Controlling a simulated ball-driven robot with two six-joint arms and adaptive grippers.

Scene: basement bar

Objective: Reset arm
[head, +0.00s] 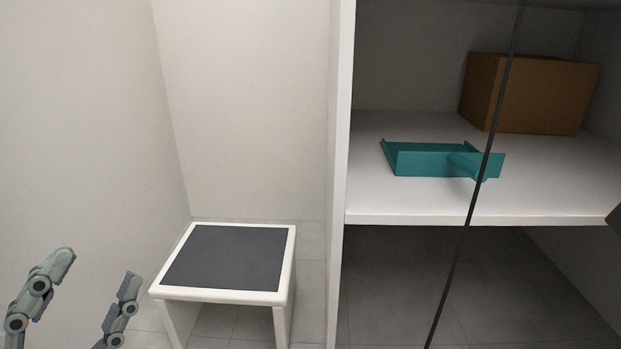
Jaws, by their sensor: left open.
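My left gripper (98,268) shows at the lower left of the head view. Its two grey jointed fingers stand wide apart with nothing between them. It is left of a small white stool and apart from it. The rest of the left arm is outside the view. My right gripper is not clearly in view; only a small dark shape shows at the right edge, and I cannot tell what it is.
A white stool (285,280) with a dark top stands by the wall. Right of it is a white shelf unit (400,212). A teal dustpan-like tray (425,160) and a brown box (540,95) rest on its shelf. A thin dark cord (461,245) crosses in front.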

